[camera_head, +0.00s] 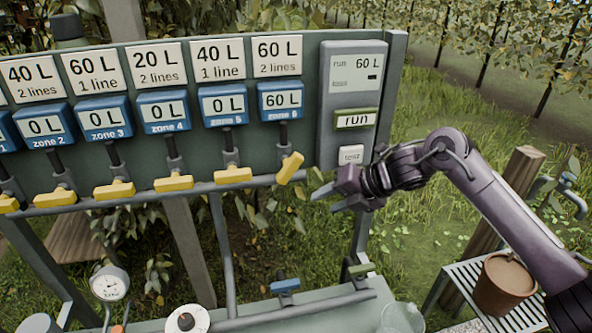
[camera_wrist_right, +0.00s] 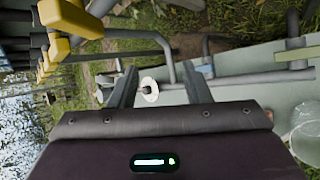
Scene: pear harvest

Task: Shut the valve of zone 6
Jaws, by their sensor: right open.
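The zone 6 valve has a yellow handle (camera_head: 290,168) on a dark stem below the blue zone 6 meter (camera_head: 281,100), which reads 60 L. This handle stands steeply tilted, while the handles of the other zones lie nearly level. The card above it (camera_head: 278,56) reads 60 L, 2 lines. My right gripper (camera_head: 326,196) is open and empty, just right of and a little below the zone 6 handle, apart from it. In the right wrist view a large yellow handle (camera_wrist_right: 72,18) shows at the upper left, outside the open fingers (camera_wrist_right: 160,88). My left gripper is not in view.
The control box (camera_head: 352,100) right of the meters shows run 60 L, with run and test buttons. A grey pipe (camera_head: 80,203) runs beneath the handles. Below are a white dial (camera_head: 186,320), a blue-handled valve (camera_head: 285,286) and a green-handled valve (camera_head: 361,269). A pot (camera_head: 503,285) stands right.

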